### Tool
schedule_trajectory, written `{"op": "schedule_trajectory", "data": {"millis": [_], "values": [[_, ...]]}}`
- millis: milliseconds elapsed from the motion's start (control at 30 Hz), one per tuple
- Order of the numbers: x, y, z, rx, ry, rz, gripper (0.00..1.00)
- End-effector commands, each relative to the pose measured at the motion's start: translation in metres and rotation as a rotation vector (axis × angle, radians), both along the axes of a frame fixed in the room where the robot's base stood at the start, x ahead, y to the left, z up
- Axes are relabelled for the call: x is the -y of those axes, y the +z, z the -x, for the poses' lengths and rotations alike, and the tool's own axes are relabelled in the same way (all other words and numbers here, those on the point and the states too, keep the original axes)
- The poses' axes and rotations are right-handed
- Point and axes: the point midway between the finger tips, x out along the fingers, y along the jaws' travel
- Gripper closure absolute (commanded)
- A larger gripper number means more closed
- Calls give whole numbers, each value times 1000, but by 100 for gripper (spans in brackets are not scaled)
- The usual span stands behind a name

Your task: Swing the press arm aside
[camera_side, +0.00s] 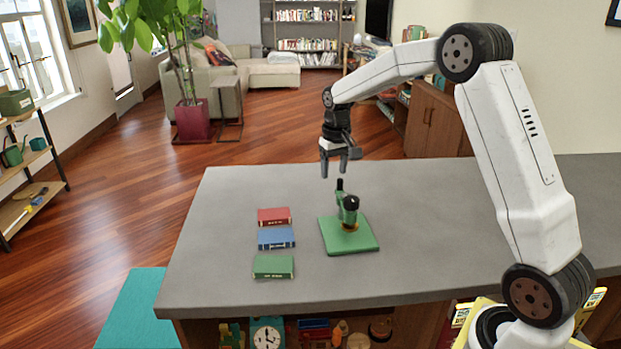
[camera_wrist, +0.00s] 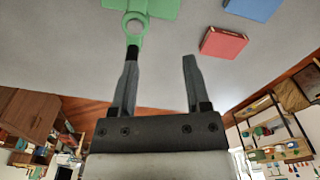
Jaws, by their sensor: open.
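The press stands on a square green base plate (camera_side: 368,242) on the grey counter. Its green press arm (camera_side: 342,199) has an upright black knob (camera_side: 340,184) at its free end and a dark cap over the post. In the wrist view, the green press arm (camera_wrist: 137,40) is at the top left with the black knob (camera_wrist: 132,52) at the tip of the left finger. My gripper (camera_side: 334,173) is open and empty, just above the knob. It also shows in the wrist view (camera_wrist: 160,62). Whether the finger touches the knob cannot be told.
A red book (camera_side: 274,216), a blue book (camera_side: 276,238) and a green book (camera_side: 273,267) lie in a row left of the press. The counter (camera_side: 430,200) is clear right of the press. Its front edge has shelves with small items below.

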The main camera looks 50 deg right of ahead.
Motion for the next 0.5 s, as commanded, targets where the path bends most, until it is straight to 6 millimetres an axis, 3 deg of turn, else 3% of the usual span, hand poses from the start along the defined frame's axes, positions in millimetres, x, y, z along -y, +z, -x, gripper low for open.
{"op": "schedule_trajectory", "data": {"millis": [200,500], "values": [[40,7,-14,-29,-63,-12,39],[55,11,-17,-40,-87,-17,39]]}}
